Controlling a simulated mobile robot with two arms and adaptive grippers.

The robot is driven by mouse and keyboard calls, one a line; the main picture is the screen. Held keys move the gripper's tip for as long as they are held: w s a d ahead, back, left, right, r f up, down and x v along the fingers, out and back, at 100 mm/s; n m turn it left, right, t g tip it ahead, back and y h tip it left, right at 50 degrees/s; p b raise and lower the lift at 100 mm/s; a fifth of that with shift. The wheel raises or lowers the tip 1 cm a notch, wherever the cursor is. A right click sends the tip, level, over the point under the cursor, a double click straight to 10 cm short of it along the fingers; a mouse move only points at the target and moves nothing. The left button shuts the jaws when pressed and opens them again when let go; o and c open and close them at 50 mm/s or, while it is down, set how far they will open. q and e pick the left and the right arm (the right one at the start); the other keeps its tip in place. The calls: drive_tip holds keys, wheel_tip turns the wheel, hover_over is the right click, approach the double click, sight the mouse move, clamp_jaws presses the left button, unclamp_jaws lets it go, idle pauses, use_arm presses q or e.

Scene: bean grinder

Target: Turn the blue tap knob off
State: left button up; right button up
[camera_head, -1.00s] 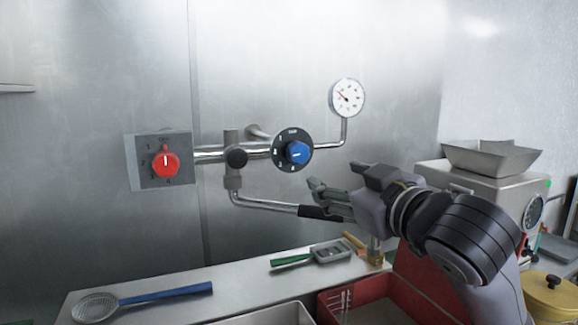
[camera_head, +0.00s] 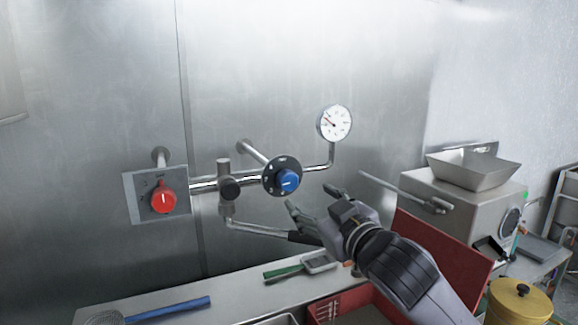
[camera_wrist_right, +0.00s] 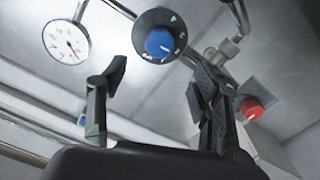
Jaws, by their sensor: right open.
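The blue tap knob (camera_head: 289,181) sits on a round black dial on the wall pipe, in the middle of the head view. It also shows in the right wrist view (camera_wrist_right: 159,43), with a white mark on its face, beyond and between my fingers. My right gripper (camera_head: 312,205) is just below and right of the knob in the head view. It is open and empty, with fingers apart in the right wrist view (camera_wrist_right: 155,85), and it does not appear to touch the knob. My left gripper is not in view.
A red knob (camera_head: 163,200) on a square plate is at the left. A pressure gauge (camera_head: 334,123) stands above right of the blue knob. A swing pipe with a dark handle runs below. The counter holds a green-handled tool (camera_head: 290,270) and blue-handled strainer (camera_head: 165,309).

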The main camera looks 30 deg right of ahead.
sight(290, 183)
drive_tip(key=w, duration=1.1)
drive_tip(key=shift+w+d+b, duration=0.25)
drive_tip(key=shift+d+b, duration=0.05)
drive_tip(key=shift+d, duration=0.05)
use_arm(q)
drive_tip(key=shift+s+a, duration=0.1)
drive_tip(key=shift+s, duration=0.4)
use_arm(e)
drive_tip(key=shift+c, duration=0.6)
drive_tip(key=c, duration=1.1)
drive_tip(key=shift+o, duration=0.2)
